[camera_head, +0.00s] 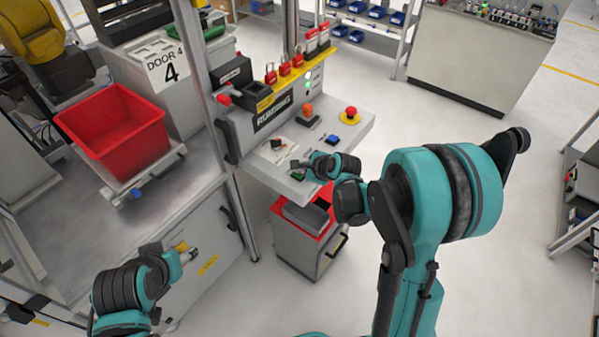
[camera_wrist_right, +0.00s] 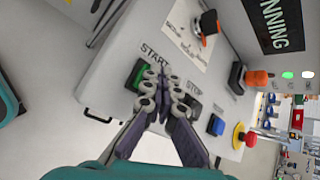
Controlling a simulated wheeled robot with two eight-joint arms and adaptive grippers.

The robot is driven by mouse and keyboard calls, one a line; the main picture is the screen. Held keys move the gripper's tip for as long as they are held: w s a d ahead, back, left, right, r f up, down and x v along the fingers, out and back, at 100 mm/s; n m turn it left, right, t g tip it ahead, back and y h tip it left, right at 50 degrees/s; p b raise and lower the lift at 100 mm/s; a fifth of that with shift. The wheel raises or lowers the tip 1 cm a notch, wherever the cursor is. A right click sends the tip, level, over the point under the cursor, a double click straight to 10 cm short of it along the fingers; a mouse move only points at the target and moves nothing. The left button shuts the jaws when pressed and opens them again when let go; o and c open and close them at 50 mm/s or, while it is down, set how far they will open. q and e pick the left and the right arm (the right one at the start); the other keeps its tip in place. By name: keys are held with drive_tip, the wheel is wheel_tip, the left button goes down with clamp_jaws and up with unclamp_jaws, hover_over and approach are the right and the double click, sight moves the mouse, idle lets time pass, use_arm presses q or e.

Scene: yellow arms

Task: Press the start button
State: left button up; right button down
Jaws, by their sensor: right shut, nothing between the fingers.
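The green start button (camera_wrist_right: 139,74) sits in a dark square housing beside the START label on the grey control panel (camera_head: 352,134). It shows small in the head view (camera_head: 296,176). My right gripper (camera_wrist_right: 166,86) is shut and empty over the panel, its tips beside the green button in the right wrist view; I cannot tell whether they touch it. It also shows in the head view (camera_head: 298,165). A dark button by the STOP label is partly hidden behind the fingers. My left gripper (camera_head: 189,255) is low at left, away from the panel; its fingers are too small to judge.
The panel also carries a blue button (camera_wrist_right: 216,125), an orange button (camera_wrist_right: 258,78), a red mushroom button (camera_head: 351,111) on a yellow base and a black rotary switch (camera_wrist_right: 207,23). A red bin (camera_head: 118,128) stands left. Open floor lies to the right.

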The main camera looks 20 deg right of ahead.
idle(0.3)
drive_tip(key=shift+r+p, duration=0.65)
drive_tip(key=shift+r, duration=0.2)
drive_tip(key=shift+r+p, duration=1.85)
drive_tip(key=shift+r, duration=0.75)
drive_tip(key=shift+f, duration=0.1)
